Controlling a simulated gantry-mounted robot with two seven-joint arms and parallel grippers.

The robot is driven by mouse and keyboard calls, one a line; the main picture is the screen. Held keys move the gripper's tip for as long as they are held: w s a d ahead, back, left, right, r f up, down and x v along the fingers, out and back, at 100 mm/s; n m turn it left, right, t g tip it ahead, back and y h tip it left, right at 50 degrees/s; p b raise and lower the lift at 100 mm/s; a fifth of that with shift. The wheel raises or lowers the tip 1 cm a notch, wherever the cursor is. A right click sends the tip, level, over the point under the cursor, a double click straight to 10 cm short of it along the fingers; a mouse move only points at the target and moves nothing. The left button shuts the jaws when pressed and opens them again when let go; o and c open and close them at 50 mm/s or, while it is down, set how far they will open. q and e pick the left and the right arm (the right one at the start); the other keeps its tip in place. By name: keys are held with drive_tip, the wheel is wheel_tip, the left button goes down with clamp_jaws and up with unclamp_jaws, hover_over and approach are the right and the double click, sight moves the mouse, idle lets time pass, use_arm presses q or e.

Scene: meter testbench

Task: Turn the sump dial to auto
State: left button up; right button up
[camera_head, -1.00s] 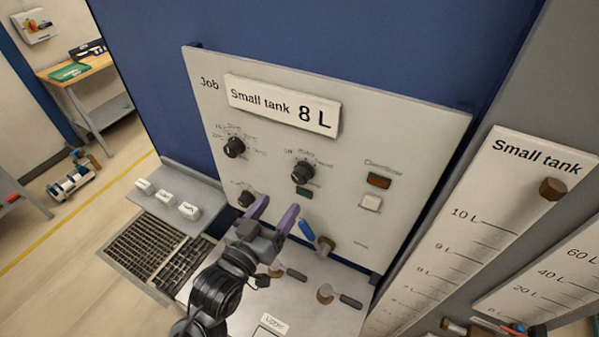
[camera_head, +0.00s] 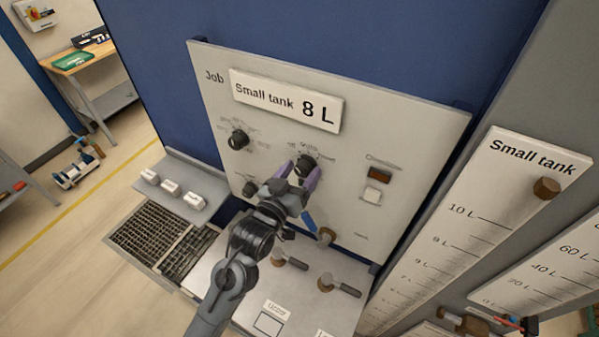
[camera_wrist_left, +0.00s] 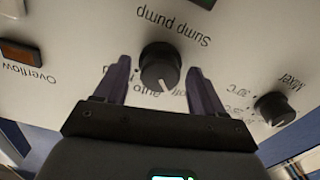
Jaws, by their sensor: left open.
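The sump pump dial (camera_head: 305,164) is a round black knob on the pale panel (camera_head: 420,130), and it shows close up in the left wrist view (camera_wrist_left: 159,66). That view is upside down, with "auto" and "off" printed beside the knob. The knob's white pointer mark faces the lower edge there, near those two words; I cannot tell exactly which setting it marks. My left gripper (camera_head: 299,174) is open. Its two purple fingers (camera_wrist_left: 161,85) stand on either side of the knob, with gaps visible between finger and knob. My right gripper is not in view.
Another black dial (camera_head: 239,139) sits left on the panel and a third (camera_head: 250,187) below it. The overflow indicator (camera_head: 380,176) and a white button (camera_head: 372,195) are to the right. A blue-handled valve (camera_head: 311,222) is just below my gripper.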

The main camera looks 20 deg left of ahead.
use_arm(q)
drive_tip(key=shift+c, duration=0.3)
drive_tip(key=c, duration=1)
drive_tip(key=m+p, duration=0.2)
drive_tip(key=m, duration=0.1)
drive_tip(key=shift+r+m+p, duration=0.15)
drive_tip(key=shift+m+p, duration=0.15)
drive_tip(key=shift+m, duration=0.1)
drive_tip(key=shift+m+p, duration=1.15)
drive_tip(key=shift+m, duration=1.35)
